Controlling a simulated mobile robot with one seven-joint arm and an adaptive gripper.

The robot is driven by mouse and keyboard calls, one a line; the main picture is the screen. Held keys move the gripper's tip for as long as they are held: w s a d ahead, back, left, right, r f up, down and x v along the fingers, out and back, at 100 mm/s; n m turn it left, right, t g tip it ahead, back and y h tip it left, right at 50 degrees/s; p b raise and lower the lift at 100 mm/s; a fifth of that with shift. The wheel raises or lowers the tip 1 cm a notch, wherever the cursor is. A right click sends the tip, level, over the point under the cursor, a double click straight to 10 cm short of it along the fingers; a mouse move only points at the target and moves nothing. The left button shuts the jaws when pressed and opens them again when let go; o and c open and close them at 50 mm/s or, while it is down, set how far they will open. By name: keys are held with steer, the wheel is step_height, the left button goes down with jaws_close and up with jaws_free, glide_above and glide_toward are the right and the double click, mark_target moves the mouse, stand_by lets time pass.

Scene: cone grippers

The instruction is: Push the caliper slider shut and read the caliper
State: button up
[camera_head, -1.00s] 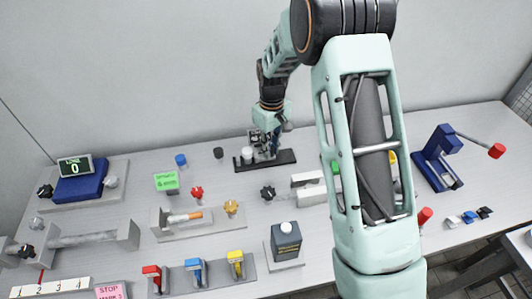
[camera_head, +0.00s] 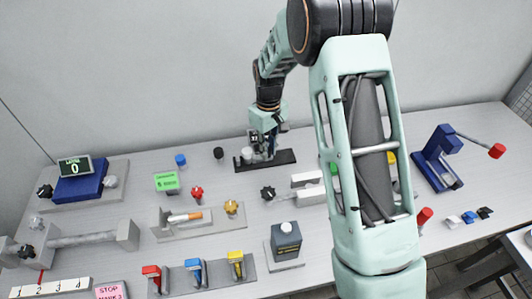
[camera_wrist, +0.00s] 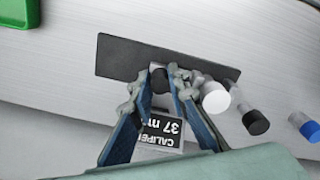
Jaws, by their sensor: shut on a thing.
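The caliper has a dark flat base plate (camera_head: 286,158) at the back middle of the table; the plate also shows in the wrist view (camera_wrist: 118,57). Its small display (camera_wrist: 162,131) is upside down in the wrist view and reads "CALIPER 37 m", with the end hidden by a finger. A white round post (camera_wrist: 215,97) stands near one end of the plate, at the left end in the head view. My gripper (camera_wrist: 166,74) is shut on the slider, whose dark round part (camera_wrist: 158,80) shows between the fingertips. The post is close beside one finger. The fingers hide part of the slider.
A black cap (camera_head: 218,153) and a blue cap (camera_head: 181,160) stand left of the caliper. A blue press (camera_head: 440,155) is at the right.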

steer(key=shift+a+r, duration=0.1)
steer(key=shift+a, duration=0.6)
stand_by(1.3)
steer(key=o, duration=1.2)
steer(key=shift+s, duration=0.1)
steer(key=shift+o, duration=0.2)
step_height(320, 180, up, 9)
steer(key=p, duration=0.5)
stand_by(0.9)
